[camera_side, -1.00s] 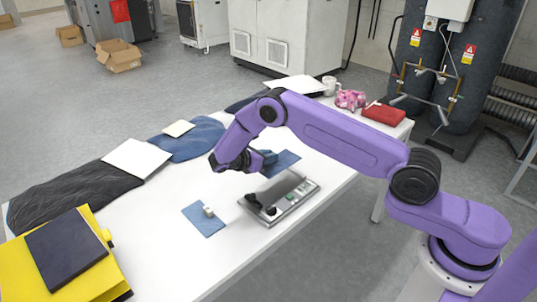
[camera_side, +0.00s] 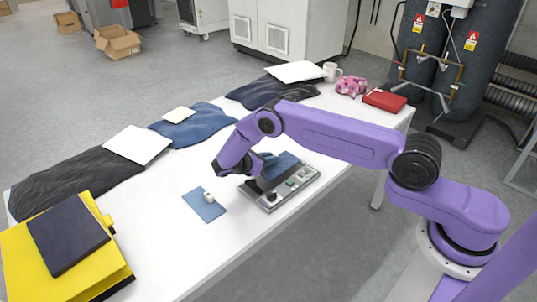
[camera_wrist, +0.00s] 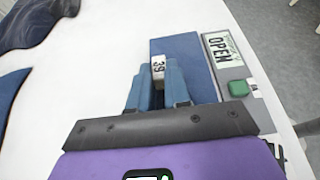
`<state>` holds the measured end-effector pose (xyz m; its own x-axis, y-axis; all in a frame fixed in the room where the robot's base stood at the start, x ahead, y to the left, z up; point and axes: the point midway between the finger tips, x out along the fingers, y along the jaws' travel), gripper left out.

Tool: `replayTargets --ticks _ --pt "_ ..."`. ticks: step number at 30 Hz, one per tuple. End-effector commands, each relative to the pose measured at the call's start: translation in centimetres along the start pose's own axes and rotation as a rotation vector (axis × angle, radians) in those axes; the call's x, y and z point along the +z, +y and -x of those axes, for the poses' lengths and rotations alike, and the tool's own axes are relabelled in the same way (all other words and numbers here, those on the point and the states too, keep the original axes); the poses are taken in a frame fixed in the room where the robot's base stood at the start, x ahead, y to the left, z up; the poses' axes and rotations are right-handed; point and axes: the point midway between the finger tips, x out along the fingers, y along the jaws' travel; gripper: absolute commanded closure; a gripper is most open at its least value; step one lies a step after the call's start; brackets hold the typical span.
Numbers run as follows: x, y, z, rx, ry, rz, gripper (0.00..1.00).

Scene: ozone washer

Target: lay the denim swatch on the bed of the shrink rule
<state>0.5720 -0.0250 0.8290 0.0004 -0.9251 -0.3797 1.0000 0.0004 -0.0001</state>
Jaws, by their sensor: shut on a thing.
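The held denim swatch (camera_side: 284,163) is a flat blue piece with a small white block marked 39 (camera_wrist: 158,66) on it. My gripper (camera_wrist: 155,82) has blue fingers shut on this block; in the side view it (camera_side: 262,163) is over the shrink rule. The shrink rule (camera_side: 296,189) is a grey metal device with a black knob and a green button (camera_wrist: 238,88). The swatch overlaps its bed in the side view; I cannot tell whether it touches. In the wrist view the swatch (camera_wrist: 183,48) lies beside the OPEN label (camera_wrist: 224,47). My fingers and the swatch hide much of the bed.
A second blue swatch with a white block (camera_side: 206,206) lies on the white table (camera_side: 165,215) left of the shrink rule. Dark garments (camera_side: 75,187) and a white sheet (camera_side: 137,144) line the far side. A yellow folder (camera_side: 98,275) is at left; a red case (camera_side: 384,100) is at right.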

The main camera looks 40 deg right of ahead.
Motion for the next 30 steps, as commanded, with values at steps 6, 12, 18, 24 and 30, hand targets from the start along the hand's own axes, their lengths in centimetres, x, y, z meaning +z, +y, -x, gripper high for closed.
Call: replayTargets --ticks 6,12,18,24,30 --pt "-1.4 0.0 -0.6 0.000 0.000 0.001 1.00" --pt "-2.5 -0.1 -1.0 -0.002 0.001 0.003 1.00" --pt "-2.9 -0.2 -1.2 -0.003 0.000 0.005 1.00" --pt "-2.9 -0.2 -1.2 -0.004 0.000 0.006 1.00" --pt "-2.9 -0.2 -1.2 -0.004 -0.001 0.006 0.53"
